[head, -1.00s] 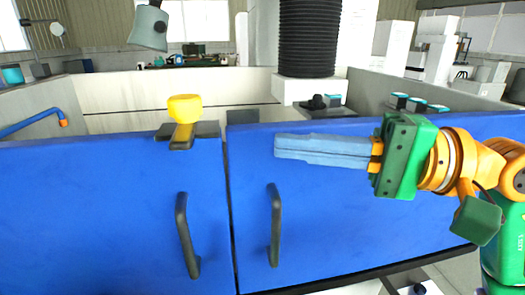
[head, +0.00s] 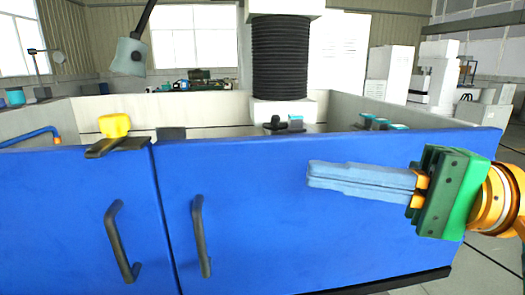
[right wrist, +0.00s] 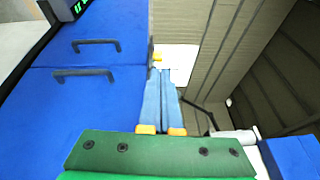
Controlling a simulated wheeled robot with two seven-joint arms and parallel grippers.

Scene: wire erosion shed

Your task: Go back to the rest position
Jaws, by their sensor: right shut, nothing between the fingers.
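My right gripper (head: 362,182) comes in from the right in the head view, in front of the right blue door. Its two long grey-blue fingers lie together, shut and empty, pointing left. In the right wrist view the same fingers (right wrist: 163,95) point away from the green gripper body, with nothing between them. My left gripper shows in neither view.
Two blue doors stand side by side, the left one (head: 60,215) and the right one (head: 280,225), each with a dark handle. A yellow latch knob (head: 115,125) sits on top near their seam. A black bellows column (head: 279,58) stands behind. Open floor (head: 490,255) shows at right.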

